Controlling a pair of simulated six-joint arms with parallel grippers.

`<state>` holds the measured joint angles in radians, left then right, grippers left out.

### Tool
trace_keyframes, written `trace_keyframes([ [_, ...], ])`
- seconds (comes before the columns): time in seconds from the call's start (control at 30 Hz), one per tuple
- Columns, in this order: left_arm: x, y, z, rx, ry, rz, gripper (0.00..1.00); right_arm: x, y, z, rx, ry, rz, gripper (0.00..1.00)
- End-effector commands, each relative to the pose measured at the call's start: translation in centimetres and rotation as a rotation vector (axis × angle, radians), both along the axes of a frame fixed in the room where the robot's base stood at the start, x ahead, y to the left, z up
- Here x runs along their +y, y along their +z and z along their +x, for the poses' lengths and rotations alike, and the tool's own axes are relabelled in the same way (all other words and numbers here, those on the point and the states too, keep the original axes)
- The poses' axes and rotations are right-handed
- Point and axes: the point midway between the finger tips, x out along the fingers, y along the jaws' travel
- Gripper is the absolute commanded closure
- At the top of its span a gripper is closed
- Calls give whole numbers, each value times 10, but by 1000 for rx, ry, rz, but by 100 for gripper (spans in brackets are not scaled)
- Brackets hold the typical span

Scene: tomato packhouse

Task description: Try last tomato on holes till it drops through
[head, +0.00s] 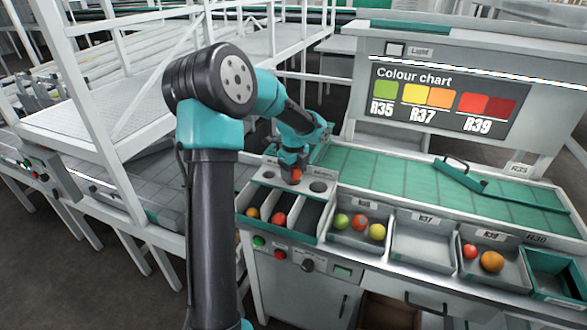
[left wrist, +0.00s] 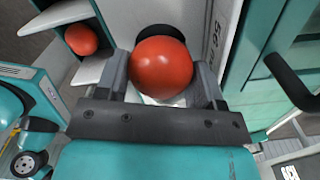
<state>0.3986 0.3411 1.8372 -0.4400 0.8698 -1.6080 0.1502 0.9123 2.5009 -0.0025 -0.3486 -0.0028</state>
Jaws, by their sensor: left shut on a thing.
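My left gripper (head: 292,172) is shut on a red tomato (head: 296,175) over the white sizing plate (head: 306,177). The tomato fills the space between both fingers in the left wrist view (left wrist: 160,67). A dark hole (left wrist: 163,31) shows just beyond the tomato there. In the head view a hole (head: 318,186) lies to the right of the gripper and another (head: 269,174) to the left. The gripper and tomato hide the plate's middle. Whether the tomato touches the plate I cannot tell. My right gripper is not in view.
Below the plate, an orange tomato (head: 252,212) lies in the left chute and a red one (head: 279,219) in the middle chute. The right chute (head: 305,219) looks empty. Trays to the right hold other tomatoes; the R37 tray (head: 422,247) is empty.

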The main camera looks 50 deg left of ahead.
Motion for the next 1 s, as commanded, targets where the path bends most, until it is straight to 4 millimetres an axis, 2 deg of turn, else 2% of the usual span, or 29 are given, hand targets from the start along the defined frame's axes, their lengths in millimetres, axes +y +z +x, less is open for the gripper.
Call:
trace_keyframes([
  [0.4, 0, 0, 0, 0, 0, 0, 50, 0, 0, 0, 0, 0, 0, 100],
  [0.43, 0, 0, 0, 0, 1, 0, 35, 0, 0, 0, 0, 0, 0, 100],
  [0.7, 0, 0, 0, -1, 0, 0, 9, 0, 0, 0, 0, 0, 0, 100],
  [1.0, 0, 0, 1, -2, 0, 1, 8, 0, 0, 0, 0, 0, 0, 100],
])
